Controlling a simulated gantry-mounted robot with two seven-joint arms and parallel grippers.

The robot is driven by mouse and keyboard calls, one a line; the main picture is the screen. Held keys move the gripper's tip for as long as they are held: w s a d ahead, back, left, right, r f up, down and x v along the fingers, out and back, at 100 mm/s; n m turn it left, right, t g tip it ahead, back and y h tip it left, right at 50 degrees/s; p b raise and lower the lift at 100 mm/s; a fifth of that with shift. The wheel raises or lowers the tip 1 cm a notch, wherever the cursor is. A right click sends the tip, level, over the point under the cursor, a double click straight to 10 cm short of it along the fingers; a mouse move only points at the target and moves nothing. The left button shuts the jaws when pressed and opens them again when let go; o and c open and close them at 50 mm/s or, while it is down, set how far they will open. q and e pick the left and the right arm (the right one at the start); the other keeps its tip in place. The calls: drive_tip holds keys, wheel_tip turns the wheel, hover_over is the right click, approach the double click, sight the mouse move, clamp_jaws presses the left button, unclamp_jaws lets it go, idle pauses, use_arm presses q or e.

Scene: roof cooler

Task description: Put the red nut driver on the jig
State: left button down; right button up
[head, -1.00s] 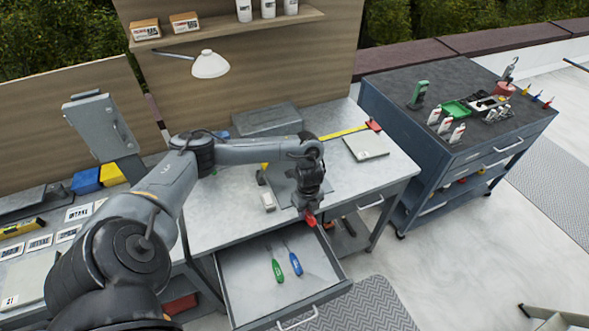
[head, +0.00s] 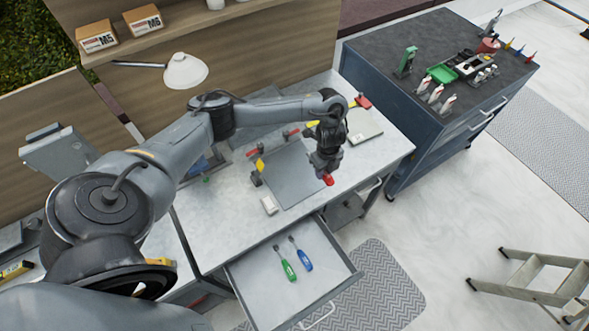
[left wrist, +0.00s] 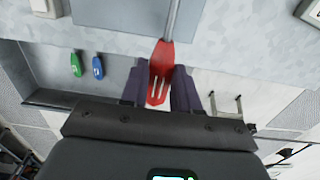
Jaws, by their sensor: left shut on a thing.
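My left gripper (head: 326,172) is shut on the red nut driver (head: 328,179), above the front right part of the workbench. In the left wrist view the nut driver's red handle (left wrist: 161,70) sits between the two fingers, and its grey metal shaft points away toward the bench. Its far tip is out of that view. On the bench, left of the gripper, lies a dark grey plate (head: 290,178) with small black, yellow and red upright pieces near its edges. I cannot tell which of these make up the jig. My right gripper is not in view.
An open drawer (head: 250,277) below the bench front holds a green driver (head: 288,267) and a blue driver (head: 303,257). A small white block (head: 269,205) lies near the bench edge. A lamp (head: 185,71) hangs behind. A step ladder (head: 530,275) stands at the right.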

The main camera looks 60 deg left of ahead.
use_arm(q)
drive_tip(key=b, duration=0.3)
hover_over(296, 177)
drive_tip(key=f, duration=0.5)
drive_tip(key=shift+w+d+f, duration=0.2)
drive_tip(key=shift+d+f, duration=0.05)
drive_tip(key=shift+d, duration=0.05)
drive_tip(key=shift+s+a+f, duration=0.15)
drive_tip(key=shift+a+f, duration=0.05)
drive_tip(key=shift+a, duration=0.2)
drive_tip(key=shift+f+b, duration=0.3)
drive_tip(key=shift+f, duration=1.75)
drive_tip(key=shift+f, duration=0.15)
drive_tip(key=c, duration=0.8)
unclamp_jaws()
